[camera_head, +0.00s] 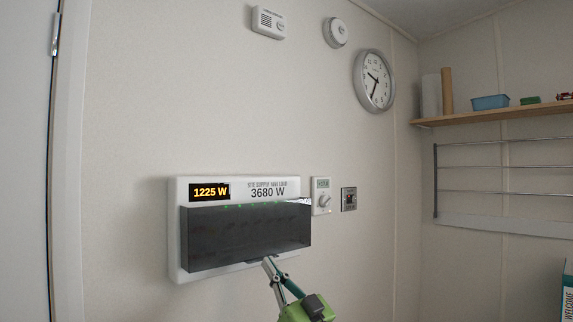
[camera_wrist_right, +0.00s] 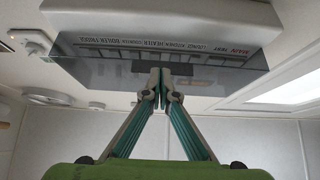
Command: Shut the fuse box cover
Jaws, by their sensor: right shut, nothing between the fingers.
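The white fuse box (camera_head: 175,240) is on the wall in the head view, with a lit "1225 W" display at its top left. Its dark see-through cover (camera_head: 225,245) hangs in front of the breakers and stands out past the housing's right side. I cannot tell exactly how far it is from closed. The cover also shows in the right wrist view (camera_wrist_right: 90,60), with upside-down labels behind it. My right gripper (camera_head: 268,263) is shut and empty at the cover's lower edge. In the wrist view its fingertips (camera_wrist_right: 160,75) overlap a dark tab (camera_wrist_right: 147,70); contact is unclear. My left gripper is out of view.
A thermostat (camera_head: 321,196) and a small switch (camera_head: 349,199) are on the wall right of the box. A clock (camera_head: 374,81) hangs above. A wooden shelf (camera_head: 500,114) and rail rack (camera_head: 490,167) are on the right wall.

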